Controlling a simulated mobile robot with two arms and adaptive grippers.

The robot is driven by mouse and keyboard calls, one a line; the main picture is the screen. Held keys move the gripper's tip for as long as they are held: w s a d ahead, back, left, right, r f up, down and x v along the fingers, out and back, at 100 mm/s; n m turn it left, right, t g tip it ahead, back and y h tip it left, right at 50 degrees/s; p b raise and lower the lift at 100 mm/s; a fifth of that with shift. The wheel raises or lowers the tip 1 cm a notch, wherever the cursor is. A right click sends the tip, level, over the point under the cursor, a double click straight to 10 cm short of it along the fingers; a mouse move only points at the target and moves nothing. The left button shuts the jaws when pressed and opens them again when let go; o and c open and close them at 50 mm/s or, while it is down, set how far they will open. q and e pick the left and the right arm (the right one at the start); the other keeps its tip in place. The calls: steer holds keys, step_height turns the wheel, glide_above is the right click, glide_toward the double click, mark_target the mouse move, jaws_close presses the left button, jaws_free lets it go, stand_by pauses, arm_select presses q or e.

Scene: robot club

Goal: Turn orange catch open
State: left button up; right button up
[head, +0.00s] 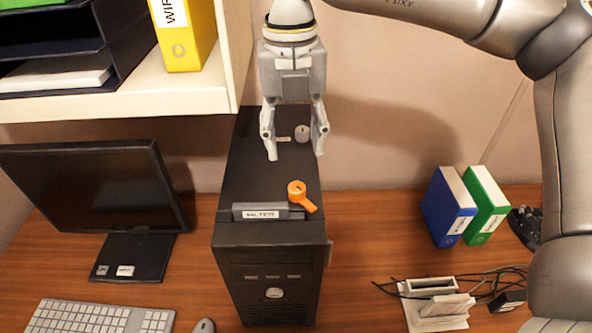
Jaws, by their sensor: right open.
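The orange catch (298,192) sits on top of a black computer tower (258,180), near its front right edge. Its lever points toward the lower right. A grey labelled strip (262,213) lies just left of it. My right gripper (295,155) hangs above the rear part of the tower, fingers down and apart, with nothing between them. It is behind the catch and does not touch it. A small grey knob (302,133) shows between the fingers. My left gripper is not in view.
A monitor (95,190), keyboard (95,318) and mouse (203,326) are on the left. A shelf (165,98) with a yellow binder (185,35) overhangs the upper left. Blue (448,208) and green (487,205) binders, a white holder (436,308) and cables stand at right.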

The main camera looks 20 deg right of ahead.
mark_target(297, 186)
steer(key=f+p, duration=0.3)
steer(key=f, duration=0.6)
steer(key=shift+d+f, duration=0.2)
steer(key=shift+f, duration=0.55)
